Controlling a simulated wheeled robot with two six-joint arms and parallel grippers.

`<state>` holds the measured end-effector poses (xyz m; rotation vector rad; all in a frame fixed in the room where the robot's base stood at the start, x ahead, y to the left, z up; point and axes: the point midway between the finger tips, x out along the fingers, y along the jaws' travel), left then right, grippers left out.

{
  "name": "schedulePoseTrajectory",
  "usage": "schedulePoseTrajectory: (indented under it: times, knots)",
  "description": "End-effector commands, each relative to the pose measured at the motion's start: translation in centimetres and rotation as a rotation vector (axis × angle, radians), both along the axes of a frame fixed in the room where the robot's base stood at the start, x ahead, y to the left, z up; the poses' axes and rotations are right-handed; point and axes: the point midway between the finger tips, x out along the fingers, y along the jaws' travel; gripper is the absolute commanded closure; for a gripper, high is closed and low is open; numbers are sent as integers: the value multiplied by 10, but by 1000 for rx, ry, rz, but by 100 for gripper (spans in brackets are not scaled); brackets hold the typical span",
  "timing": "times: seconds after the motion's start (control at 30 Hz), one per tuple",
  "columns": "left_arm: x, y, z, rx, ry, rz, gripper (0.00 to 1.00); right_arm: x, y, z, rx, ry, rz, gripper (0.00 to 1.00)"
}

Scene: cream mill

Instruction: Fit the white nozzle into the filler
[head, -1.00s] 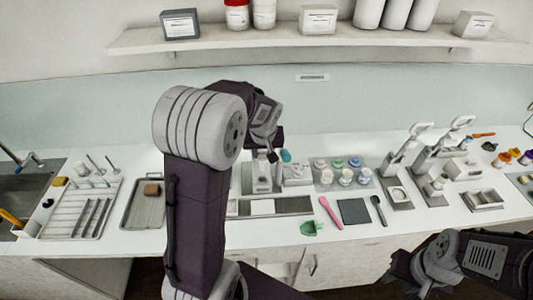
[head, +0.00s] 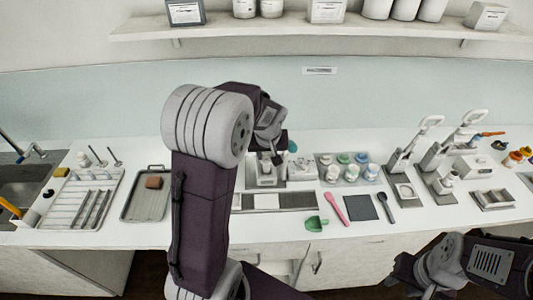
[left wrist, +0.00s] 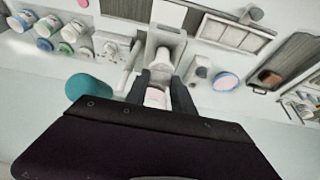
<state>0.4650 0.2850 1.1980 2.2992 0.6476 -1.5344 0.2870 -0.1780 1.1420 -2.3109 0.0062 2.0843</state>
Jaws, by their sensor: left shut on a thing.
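In the left wrist view, my left gripper (left wrist: 160,92) is shut on a small white, slightly pinkish piece (left wrist: 155,98), which looks like the nozzle. Just beyond the fingertips is the grey filler (left wrist: 166,38), with a white cylindrical part (left wrist: 160,68) at its near end. I cannot tell whether the held piece touches it. In the head view, my left gripper (head: 278,159) is above and behind the filler (head: 266,172), and the held piece is hidden. My right gripper (head: 400,280) is low at the counter's front edge, too unclear to read.
A teal cylinder (left wrist: 88,88) is close to my left gripper. A tray with capped jars (head: 349,170) stands right of the filler. A pink spatula (head: 334,207), dark mat (head: 360,207) and green scoop (head: 316,223) lie in front. A brown-block tray (head: 146,195) is left.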

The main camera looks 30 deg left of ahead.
Motion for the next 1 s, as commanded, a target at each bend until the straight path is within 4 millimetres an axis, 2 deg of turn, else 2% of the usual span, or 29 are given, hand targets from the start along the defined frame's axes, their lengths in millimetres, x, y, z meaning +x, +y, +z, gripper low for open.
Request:
schedulePoseTrajectory:
  times: [0.03, 0.7, 1.0]
  knots:
    - [0, 0, -6, 0, 0, 0, 100, 0, 0, -6, 0, 0, 0, 64]
    - [0, 0, -47, 0, 0, 0, 100, 0, 0, -45, 0, 0, 0, 64]
    - [0, 0, -49, 0, 0, 0, 100, 0, 0, -47, 0, 0, 0, 64]
